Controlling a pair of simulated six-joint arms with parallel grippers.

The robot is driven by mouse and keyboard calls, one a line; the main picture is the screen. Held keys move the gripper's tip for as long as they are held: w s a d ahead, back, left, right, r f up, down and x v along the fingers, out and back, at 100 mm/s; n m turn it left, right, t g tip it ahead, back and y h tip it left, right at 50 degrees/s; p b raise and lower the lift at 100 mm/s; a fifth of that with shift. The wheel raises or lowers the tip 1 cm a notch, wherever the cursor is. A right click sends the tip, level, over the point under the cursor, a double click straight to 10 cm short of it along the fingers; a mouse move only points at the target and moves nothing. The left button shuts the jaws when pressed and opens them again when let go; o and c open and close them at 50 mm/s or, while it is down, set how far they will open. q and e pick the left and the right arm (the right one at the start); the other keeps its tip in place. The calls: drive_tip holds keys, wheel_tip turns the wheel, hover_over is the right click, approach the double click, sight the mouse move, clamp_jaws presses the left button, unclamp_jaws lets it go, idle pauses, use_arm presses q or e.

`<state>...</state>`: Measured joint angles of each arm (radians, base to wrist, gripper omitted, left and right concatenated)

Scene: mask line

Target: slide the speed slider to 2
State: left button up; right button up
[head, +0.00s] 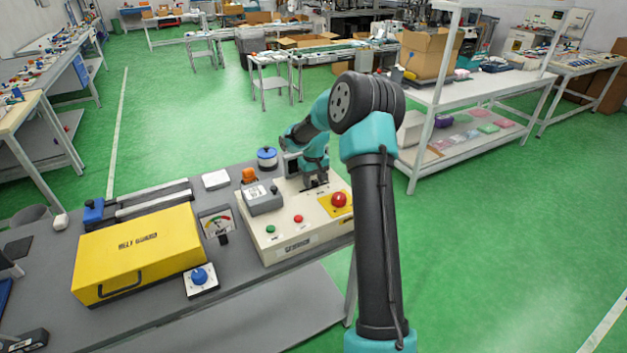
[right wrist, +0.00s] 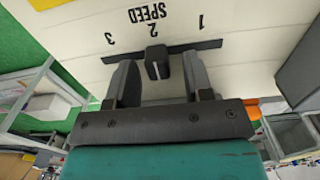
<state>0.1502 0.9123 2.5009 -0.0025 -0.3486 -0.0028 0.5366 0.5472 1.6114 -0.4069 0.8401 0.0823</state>
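The cream control panel (head: 275,240) stands on the grey bench, with my right gripper (head: 316,182) reaching down over its back right part. In the right wrist view, the dark slider knob (right wrist: 157,63) sits in a dark slot (right wrist: 205,46) marked SPEED, with upside-down 3, 2 and 1. The knob stands about level with the 2. My right gripper's fingers (right wrist: 158,80) are open, one on each side of the knob, with gaps showing. My arm hides the slider in the head view. My left gripper is not clearly seen.
A red button (head: 339,200) on a yellow plate is close to my right arm. A grey box (head: 263,201), an orange lamp (head: 249,175) and small red and green buttons are on or beside the panel. The yellow cover (head: 140,250) stands to the left.

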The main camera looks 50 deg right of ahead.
drive_tip(key=shift+r, duration=0.1)
wheel_tip(320, 180, up, 17)
drive_tip(key=shift+r, duration=0.15)
idle(0.6)
idle(0.3)
